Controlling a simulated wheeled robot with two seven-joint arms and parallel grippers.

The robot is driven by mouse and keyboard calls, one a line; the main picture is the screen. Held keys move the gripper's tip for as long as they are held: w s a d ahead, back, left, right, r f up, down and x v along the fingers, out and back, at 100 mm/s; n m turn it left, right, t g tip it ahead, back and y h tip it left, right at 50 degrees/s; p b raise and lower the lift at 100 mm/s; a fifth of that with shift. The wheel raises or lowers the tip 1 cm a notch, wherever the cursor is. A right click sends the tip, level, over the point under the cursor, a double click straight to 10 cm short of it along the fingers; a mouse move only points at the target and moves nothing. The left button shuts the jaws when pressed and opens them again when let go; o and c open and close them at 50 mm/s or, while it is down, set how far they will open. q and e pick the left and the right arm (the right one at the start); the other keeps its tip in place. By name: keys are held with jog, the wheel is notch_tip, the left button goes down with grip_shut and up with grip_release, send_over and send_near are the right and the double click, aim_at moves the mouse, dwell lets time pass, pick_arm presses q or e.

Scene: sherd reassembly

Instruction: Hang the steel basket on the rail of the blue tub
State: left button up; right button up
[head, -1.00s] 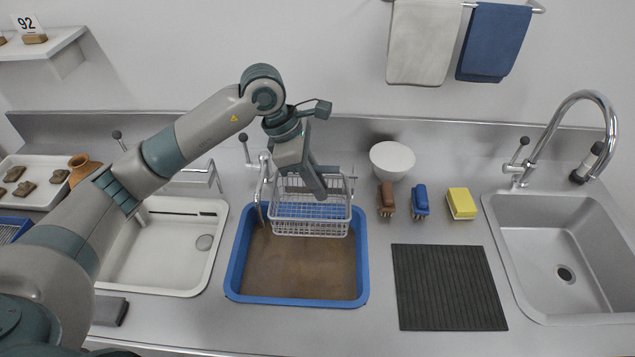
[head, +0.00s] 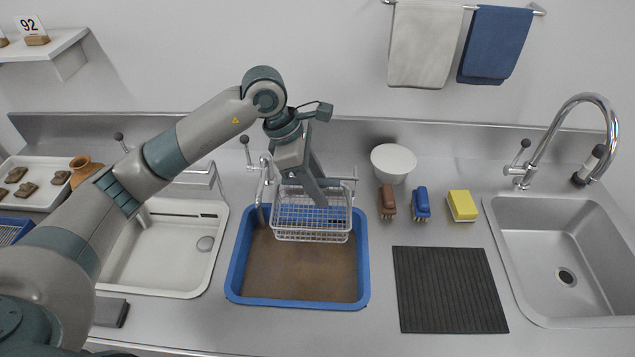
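The steel basket (head: 312,228) is a wire mesh basket over the back part of the blue tub (head: 290,303), which holds brownish water. It looks roughly level, with its rear edge near the tub's back rim. Whether it touches the rail there I cannot tell. My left gripper (head: 318,194) reaches down from above at the basket's back side and moves together with it; it appears shut on it, though the exact grip is hidden by the fingers. My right gripper is not in view.
A white basin (head: 160,275) lies left of the tub, with a tap (head: 263,175) behind. A white bowl (head: 392,160), brown brush (head: 387,200), blue brush (head: 421,204), yellow sponge (head: 462,206) and dark ribbed mat (head: 449,290) lie right. A steel sink (head: 545,235) is far right.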

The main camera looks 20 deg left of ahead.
pick_arm(q)
jog(key=shift+r, duration=0.15)
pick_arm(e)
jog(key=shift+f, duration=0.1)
